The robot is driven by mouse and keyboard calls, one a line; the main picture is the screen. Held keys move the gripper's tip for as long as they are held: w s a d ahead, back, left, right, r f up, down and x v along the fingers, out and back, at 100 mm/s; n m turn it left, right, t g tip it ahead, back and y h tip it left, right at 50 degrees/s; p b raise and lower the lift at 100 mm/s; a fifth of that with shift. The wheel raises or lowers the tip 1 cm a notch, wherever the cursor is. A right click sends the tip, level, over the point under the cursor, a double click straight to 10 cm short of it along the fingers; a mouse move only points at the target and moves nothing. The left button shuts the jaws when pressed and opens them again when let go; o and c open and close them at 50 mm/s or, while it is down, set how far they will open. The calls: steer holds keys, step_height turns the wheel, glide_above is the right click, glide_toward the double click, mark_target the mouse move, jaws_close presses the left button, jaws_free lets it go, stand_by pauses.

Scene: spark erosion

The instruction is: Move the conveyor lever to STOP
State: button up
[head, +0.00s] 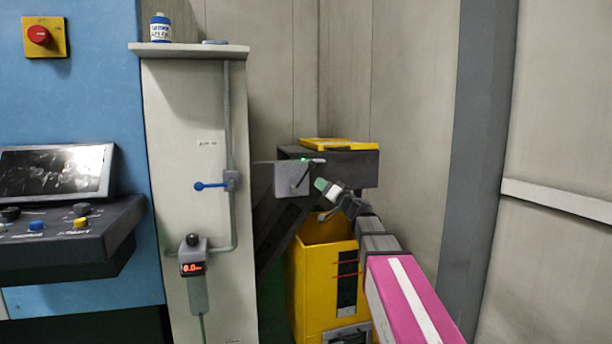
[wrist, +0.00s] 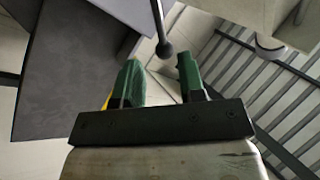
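The conveyor lever (head: 301,178) is a thin dark rod on the front of a small grey control box (head: 285,180), slanting in the head view. In the wrist view, the lever's dark rod and round knob (wrist: 164,49) come down from the top. The knob is just beyond and roughly between the tips of my two green fingers. My gripper (wrist: 160,72) is open, with nothing between its fingers. In the head view my gripper (head: 321,185) is right beside the lever, at the box's right. I cannot read any STOP marking.
The box sits on the dark conveyor housing (head: 362,168), with a green light on it. A yellow bin (head: 313,272) stands below. A white cabinet (head: 180,120) with a blue-handled valve (head: 208,186) stands to the left. The wall (head: 420,130) is close behind on the right.

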mark_target(306, 174)
steer(key=x, duration=1)
steer(key=shift+f, duration=0.1)
steer(key=shift+s, duration=0.1)
jaws_close()
